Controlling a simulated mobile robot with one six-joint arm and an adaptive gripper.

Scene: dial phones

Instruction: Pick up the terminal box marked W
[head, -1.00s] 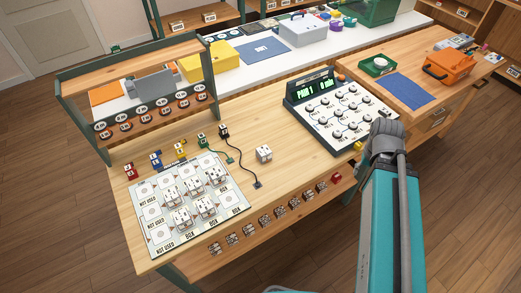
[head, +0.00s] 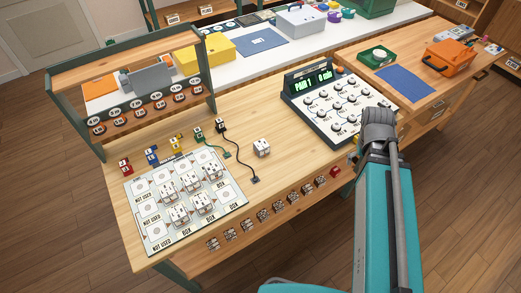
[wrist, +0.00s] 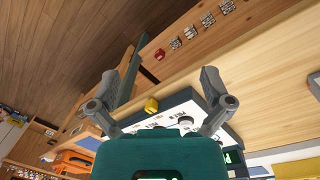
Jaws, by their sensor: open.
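Several small white terminal boxes (head: 184,213) stand in the cells of a white board on the left of the workbench. A single white box (head: 262,147) stands apart from them on bare wood, right of the black lead. Dark marks show on the boxes, but they are too small to read, so I cannot tell which is marked W. My gripper (wrist: 158,88) shows in the wrist view with its two fingers wide apart and nothing between them. It is near the dial panel (head: 338,104), at the bench's right side, well away from the boxes.
Colored plugs, red, blue, yellow, green and black, line the board's (head: 148,236) back edge. A green-framed shelf (head: 150,60) rises behind it. Several small parts and a red piece (head: 335,172) are along the front edge. Bare wood lies between the single box and the panel.

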